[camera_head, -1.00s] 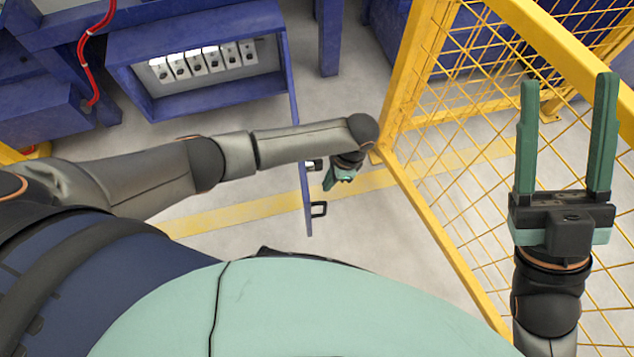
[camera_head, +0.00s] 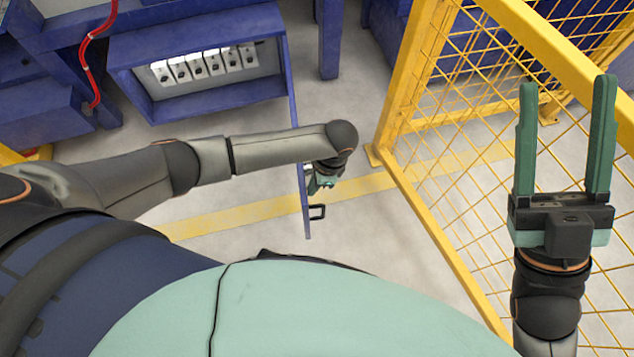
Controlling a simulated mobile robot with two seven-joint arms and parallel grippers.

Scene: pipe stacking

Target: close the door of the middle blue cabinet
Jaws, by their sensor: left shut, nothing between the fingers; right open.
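The blue cabinet (camera_head: 130,80) stands open at the upper left, with a row of several white switch units (camera_head: 205,65) inside. Its door (camera_head: 307,222) is swung wide open and seen nearly edge-on, reaching toward me from the cabinet's right side. A black handle (camera_head: 318,212) sits on the door's right face near its free end. My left gripper (camera_head: 317,186) is shut and empty, at the right side of the door just beyond the handle. My forearm hides part of the door, and I cannot tell whether the fingers touch it. My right gripper (camera_head: 559,140) is open and empty at the right.
A yellow mesh fence (camera_head: 445,230) stands to the right, behind and beside my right gripper. A red cable (camera_head: 82,50) hangs at the upper left. A blue post (camera_head: 328,40) stands right of the cabinet. Grey floor with a yellow stripe (camera_head: 240,213) lies clear below the cabinet.

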